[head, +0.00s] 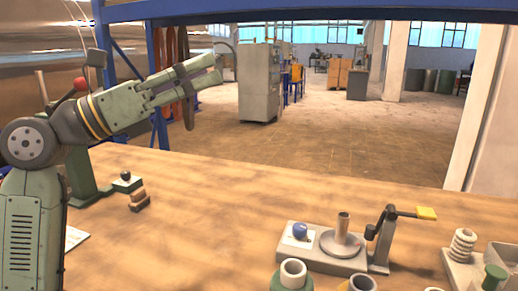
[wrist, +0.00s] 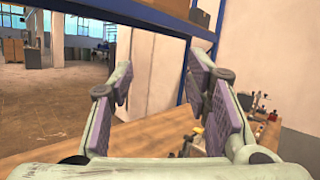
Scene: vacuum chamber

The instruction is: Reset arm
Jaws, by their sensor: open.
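My arm rises at the left of the head view, and my gripper (head: 206,72) is held high above the wooden table (head: 190,225), pointing right and slightly up. In the wrist view my gripper (wrist: 165,85) has its two fingers with purple pads spread wide apart. Nothing is between the fingers. The gripper touches nothing that I can see.
A grey fixture (head: 335,250) with a blue knob and a yellow-handled lever (head: 385,235) stands at the table's front right. A white ribbed part (head: 462,245) is farther right. A small brown stepped block (head: 139,199) sits at left. The table's middle is clear.

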